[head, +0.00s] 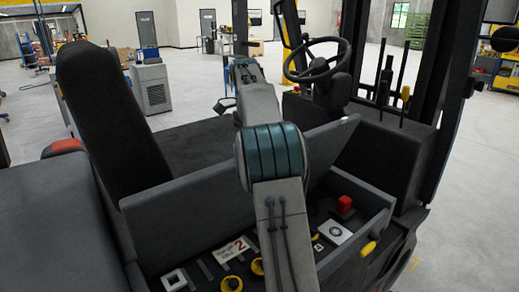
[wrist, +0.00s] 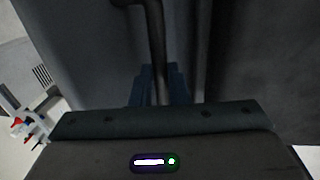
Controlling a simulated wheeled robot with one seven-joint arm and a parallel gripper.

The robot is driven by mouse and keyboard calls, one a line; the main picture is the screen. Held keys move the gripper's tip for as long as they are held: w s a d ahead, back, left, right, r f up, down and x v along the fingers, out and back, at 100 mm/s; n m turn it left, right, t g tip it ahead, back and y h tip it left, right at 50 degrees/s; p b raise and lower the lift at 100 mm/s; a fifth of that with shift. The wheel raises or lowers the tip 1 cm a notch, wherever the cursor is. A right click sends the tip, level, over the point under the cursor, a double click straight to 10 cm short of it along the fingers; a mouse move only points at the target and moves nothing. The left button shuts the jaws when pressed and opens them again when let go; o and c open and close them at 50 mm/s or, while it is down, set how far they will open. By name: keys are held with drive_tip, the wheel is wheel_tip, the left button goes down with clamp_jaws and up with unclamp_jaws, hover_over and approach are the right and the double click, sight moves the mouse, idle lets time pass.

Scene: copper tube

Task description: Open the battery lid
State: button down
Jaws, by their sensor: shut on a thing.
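The battery lid (head: 185,205) appears in the head view as a long dark grey panel standing raised along the far side of the battery compartment (head: 375,240). The compartment is uncovered and shows yellow caps, a red block and white labels. My arm crosses in front of the lid and hides its middle. In the wrist view, my gripper (wrist: 160,76) has its blue fingers shut around a dark curved bar (wrist: 154,28). I cannot tell what the bar's far end joins. The fingers are not clearly visible in the head view.
The black seat (head: 105,110) stands behind the lid at left. A steering wheel (head: 316,60), several levers (head: 392,90) and a dark cab post are at right. A grey cabinet (head: 152,89) stands farther back. Open floor (head: 485,150) lies at right.

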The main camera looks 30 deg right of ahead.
drive_tip(key=shift+w+a+f, duration=0.25)
drive_tip(key=shift+w+f, duration=0.1)
drive_tip(key=shift+f, duration=0.15)
drive_tip(key=c, duration=1.6)
unclamp_jaws()
drive_tip(key=shift+o, duration=1)
drive_tip(key=shift+w, duration=0.4)
drive_tip(key=shift+s+d+r, duration=0.1)
drive_tip(key=shift+s+r, duration=0.05)
